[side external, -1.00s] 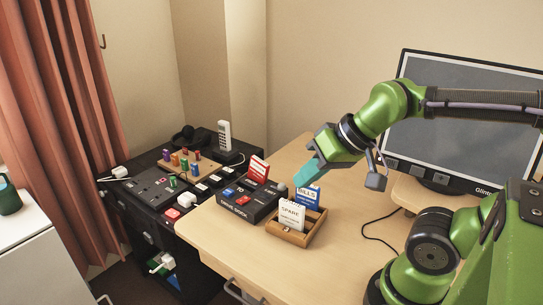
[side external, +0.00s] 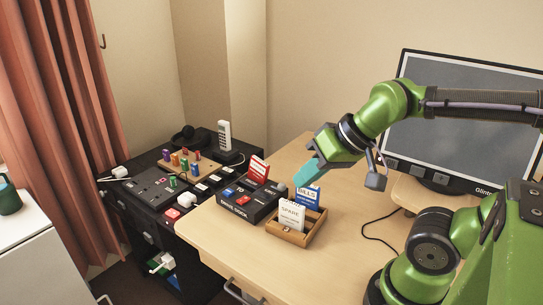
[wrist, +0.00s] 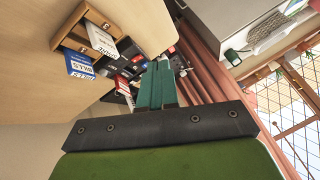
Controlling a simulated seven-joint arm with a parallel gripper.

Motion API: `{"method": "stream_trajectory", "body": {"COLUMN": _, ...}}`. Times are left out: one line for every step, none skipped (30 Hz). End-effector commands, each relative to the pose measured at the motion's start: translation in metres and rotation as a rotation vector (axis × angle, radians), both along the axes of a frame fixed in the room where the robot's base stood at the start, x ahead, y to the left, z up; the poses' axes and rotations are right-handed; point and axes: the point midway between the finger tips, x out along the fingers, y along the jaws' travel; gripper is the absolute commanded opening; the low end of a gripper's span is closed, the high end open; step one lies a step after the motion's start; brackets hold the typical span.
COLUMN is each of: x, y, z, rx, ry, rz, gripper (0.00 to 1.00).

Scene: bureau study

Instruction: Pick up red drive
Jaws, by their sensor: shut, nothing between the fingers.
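A red cartridge-like piece with a white label (side external: 259,170) stands upright in the black dock box (side external: 240,211) on the desk's left side. It is the likeliest red drive, though its label is too small to read. My gripper (side external: 301,178), with teal fingers, is shut and empty. It hangs above the desk, to the right of the red piece and apart from it. In the wrist view the shut fingers (wrist: 157,70) point towards the dock area, partly covering it.
A wooden tray (side external: 290,239) near the dock holds a white SPARE card (side external: 292,216) and a blue BILLS card (side external: 308,197). A monitor (side external: 440,130) stands behind. The front desktop is clear.

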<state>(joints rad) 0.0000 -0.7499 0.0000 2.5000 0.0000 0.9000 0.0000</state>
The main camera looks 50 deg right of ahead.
Motion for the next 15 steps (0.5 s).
{"method": "stream_trajectory", "body": {"x": 0.0, "y": 0.0, "z": 0.0, "rx": 0.0, "ry": 0.0, "rz": 0.0, "gripper": 0.02}}
{"method": "stream_trajectory", "body": {"x": 0.0, "y": 0.0, "z": 0.0, "rx": 0.0, "ry": 0.0, "rz": 0.0, "gripper": 0.06}}
{"method": "stream_trajectory", "body": {"x": 0.0, "y": 0.0, "z": 0.0, "rx": 0.0, "ry": 0.0, "rz": 0.0, "gripper": 0.12}}
{"method": "stream_trajectory", "body": {"x": 0.0, "y": 0.0, "z": 0.0, "rx": 0.0, "ry": 0.0, "rz": 0.0, "gripper": 0.17}}
{"method": "stream_trajectory", "body": {"x": 0.0, "y": 0.0, "z": 0.0, "rx": 0.0, "ry": 0.0, "rz": 0.0, "gripper": 0.21}}
{"method": "stream_trajectory", "body": {"x": 0.0, "y": 0.0, "z": 0.0, "rx": 0.0, "ry": 0.0, "rz": 0.0, "gripper": 0.28}}
{"method": "stream_trajectory", "body": {"x": 0.0, "y": 0.0, "z": 0.0, "rx": 0.0, "ry": 0.0, "rz": 0.0, "gripper": 0.32}}
{"method": "stream_trajectory", "body": {"x": 0.0, "y": 0.0, "z": 0.0, "rx": 0.0, "ry": 0.0, "rz": 0.0, "gripper": 0.37}}
{"method": "stream_trajectory", "body": {"x": 0.0, "y": 0.0, "z": 0.0, "rx": 0.0, "ry": 0.0, "rz": 0.0, "gripper": 0.43}}
{"method": "stream_trajectory", "body": {"x": 0.0, "y": 0.0, "z": 0.0, "rx": 0.0, "ry": 0.0, "rz": 0.0, "gripper": 0.46}}
{"method": "stream_trajectory", "body": {"x": 0.0, "y": 0.0, "z": 0.0, "rx": 0.0, "ry": 0.0, "rz": 0.0, "gripper": 0.46}}
{"method": "stream_trajectory", "body": {"x": 0.0, "y": 0.0, "z": 0.0, "rx": 0.0, "ry": 0.0, "rz": 0.0, "gripper": 0.46}}
{"method": "stream_trajectory", "body": {"x": 0.0, "y": 0.0, "z": 0.0, "rx": 0.0, "ry": 0.0, "rz": 0.0, "gripper": 0.46}}
{"method": "stream_trajectory", "body": {"x": 0.0, "y": 0.0, "z": 0.0, "rx": 0.0, "ry": 0.0, "rz": 0.0, "gripper": 0.46}}
{"method": "stream_trajectory", "body": {"x": 0.0, "y": 0.0, "z": 0.0, "rx": 0.0, "ry": 0.0, "rz": 0.0, "gripper": 0.46}}
